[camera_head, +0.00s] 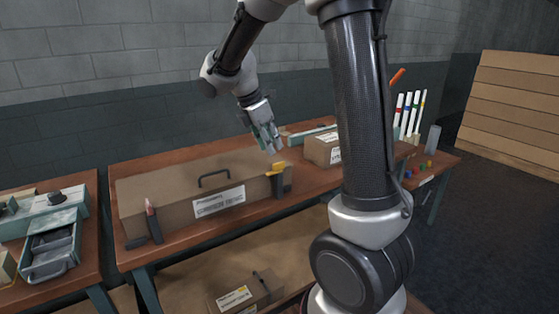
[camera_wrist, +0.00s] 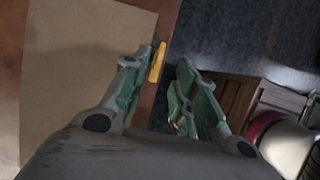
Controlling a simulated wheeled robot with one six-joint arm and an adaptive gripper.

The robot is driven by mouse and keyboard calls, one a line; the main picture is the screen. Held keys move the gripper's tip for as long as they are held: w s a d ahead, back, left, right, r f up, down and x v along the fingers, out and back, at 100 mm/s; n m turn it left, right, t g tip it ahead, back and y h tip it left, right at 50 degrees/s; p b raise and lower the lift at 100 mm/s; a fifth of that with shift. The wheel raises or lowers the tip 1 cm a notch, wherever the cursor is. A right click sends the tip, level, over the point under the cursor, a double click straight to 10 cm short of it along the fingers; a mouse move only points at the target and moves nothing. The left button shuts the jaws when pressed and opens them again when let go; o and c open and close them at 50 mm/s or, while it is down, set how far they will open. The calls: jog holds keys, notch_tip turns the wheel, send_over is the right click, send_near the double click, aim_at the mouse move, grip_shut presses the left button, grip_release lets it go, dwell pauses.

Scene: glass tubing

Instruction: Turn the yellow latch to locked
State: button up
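The yellow latch (camera_head: 278,168) sits at the right end of the long brown case (camera_head: 160,190), near its top front edge, on a dark mount. My gripper (camera_head: 270,143) is just above and slightly left of it in the head view, pointing down. In the wrist view the yellow latch (camera_wrist: 157,62) shows at the tip of the left finger, in the gap between the fingers of my gripper (camera_wrist: 166,64). The fingers are apart with nothing held. I cannot tell whether the left finger touches the latch.
A red-tipped latch (camera_head: 150,207) is at the case's left end, and a black handle (camera_head: 214,179) is on its front. A smaller box (camera_head: 322,149) stands behind to the right on the workbench (camera_head: 128,164). A grey drawer unit (camera_head: 52,250) is at left.

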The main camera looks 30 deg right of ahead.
aim_at(276, 168)
jog(key=x, duration=0.7)
jog(key=shift+f, duration=0.15)
grip_shut()
